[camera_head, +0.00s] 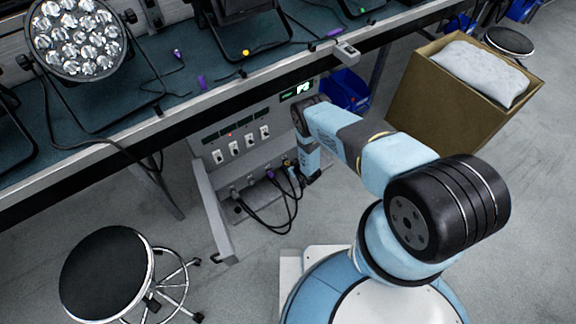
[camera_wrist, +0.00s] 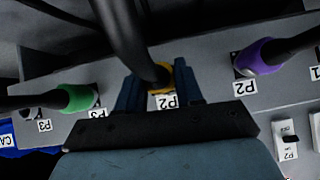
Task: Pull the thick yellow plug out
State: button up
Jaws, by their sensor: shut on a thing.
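The thick yellow plug (camera_wrist: 167,74) sits between the two blue fingers of my gripper (camera_wrist: 160,88), in the middle of the wrist view. My gripper is shut on it. A thick black cable (camera_wrist: 124,32) runs from it up out of the picture and hides part of it. The plug is at the grey panel, above a label that reads P2. I cannot tell how deep it sits in its socket. In the head view my arm reaches down to the socket row of the power box (camera_head: 233,160), and my gripper is small and partly hidden there.
In the wrist view a green plug (camera_wrist: 76,98) is to the left and a purple plug (camera_wrist: 258,58) to the right, both with black cables. A white switch (camera_wrist: 286,138) is at lower right. A stool (camera_head: 105,270) and a cardboard box (camera_head: 425,95) stand on the floor.

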jog(key=shift+c, duration=0.6)
grip_shut()
jog(key=shift+s+d+f, duration=0.1)
jog(key=shift+s+d, duration=0.6)
jog(key=shift+s, duration=0.3)
jog(key=shift+s+d, duration=0.65)
jog(key=shift+s, duration=0.3)
